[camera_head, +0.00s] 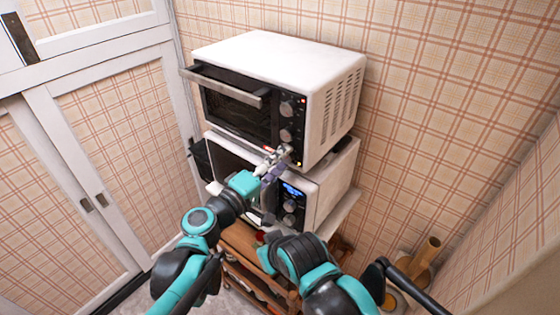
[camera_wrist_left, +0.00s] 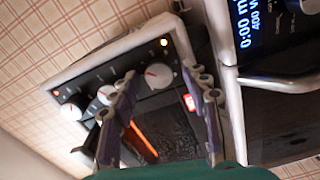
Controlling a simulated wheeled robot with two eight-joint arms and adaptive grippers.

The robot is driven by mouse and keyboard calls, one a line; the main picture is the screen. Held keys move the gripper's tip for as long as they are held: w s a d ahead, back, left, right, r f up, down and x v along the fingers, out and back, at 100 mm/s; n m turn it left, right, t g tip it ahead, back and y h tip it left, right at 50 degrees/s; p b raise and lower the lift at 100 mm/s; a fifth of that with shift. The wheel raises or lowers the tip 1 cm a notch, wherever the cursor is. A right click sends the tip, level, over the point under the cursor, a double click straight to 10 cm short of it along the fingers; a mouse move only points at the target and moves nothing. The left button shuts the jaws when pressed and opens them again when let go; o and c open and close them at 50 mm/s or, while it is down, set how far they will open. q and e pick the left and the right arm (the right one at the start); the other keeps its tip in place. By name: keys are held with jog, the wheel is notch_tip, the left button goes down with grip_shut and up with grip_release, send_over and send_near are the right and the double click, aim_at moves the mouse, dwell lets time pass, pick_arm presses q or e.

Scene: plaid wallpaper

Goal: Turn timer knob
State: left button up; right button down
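The white toaster oven (camera_head: 340,100) stands on top of a microwave. Its black panel carries a column of knobs, the upper knob (camera_head: 287,108) and middle knob (camera_head: 286,135) showing in the head view. The lowest knob, apparently the timer knob (camera_wrist_left: 158,75), is silver with a red pointer mark. My left gripper (camera_head: 278,156) is at this lowest knob and hides it in the head view. In the wrist view the left gripper (camera_wrist_left: 164,78) is open, with a fingertip on each side of the knob; contact is unclear. My right arm is low in front of the microwave; its fingers cannot be made out.
The microwave (camera_head: 322,190) below has a lit blue display (camera_wrist_left: 250,22) and its own knobs. The oven door handle (camera_head: 225,86) juts out at upper left. A wooden cart (camera_head: 240,240) is underneath. White-framed cabinet doors (camera_head: 75,150) are at left.

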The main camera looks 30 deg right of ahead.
dwell(0.5)
pick_arm(q)
jog(key=n, duration=0.8)
jog(key=shift+p, duration=0.4)
jog(key=s+a+n, duration=0.1)
jog(key=s+a, duration=0.2)
jog(key=a, duration=0.5)
jog(key=s+a+f+m+y+b, duration=0.2)
jog(key=a+f+m+y+b, duration=0.5)
jog(key=a+f, duration=1)
jog(key=shift+a+f+m+t+y, duration=0.3)
jog(key=shift+a+m+y, duration=0.1)
jog(key=shift+a+y, duration=0.6)
